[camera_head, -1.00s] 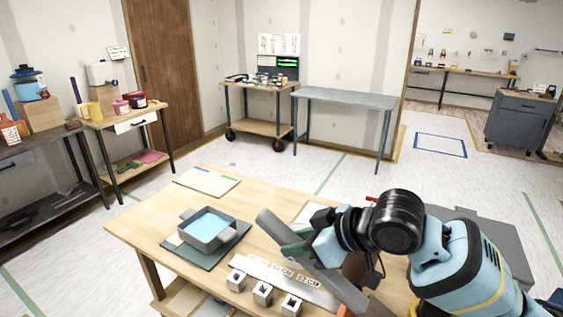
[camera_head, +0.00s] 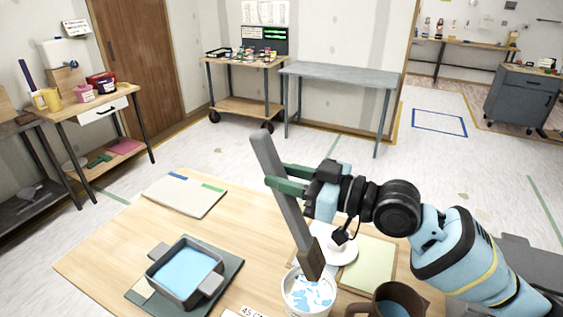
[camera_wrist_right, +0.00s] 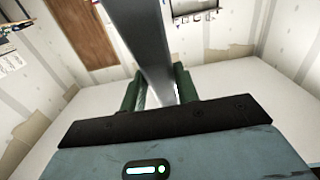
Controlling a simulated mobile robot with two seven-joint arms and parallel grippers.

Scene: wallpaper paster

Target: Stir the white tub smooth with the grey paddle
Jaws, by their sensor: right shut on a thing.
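The grey paddle (camera_head: 283,190) is a long flat bar with a brown lower end. It stands steeply tilted, its top leaning left. My right gripper (camera_head: 280,179) is shut on it with green fingers; the right wrist view also shows the paddle (camera_wrist_right: 143,35) between the fingers (camera_wrist_right: 158,88). The white tub (camera_head: 290,303) stands at the table's near side, with patchy blue and white contents. The paddle's brown end overlaps the tub's far rim in the head view; I cannot tell whether it is inside or just above. My left gripper is not in view.
A grey tray (camera_head: 178,296) of blue liquid sits on a dark mat (camera_head: 229,285) to the left. A brown mug-like vessel (camera_head: 390,290) is close right of the tub. A white round thing (camera_head: 340,252) and a pale green board (camera_head: 370,262) lie behind. The table's left middle (camera_head: 110,250) is clear.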

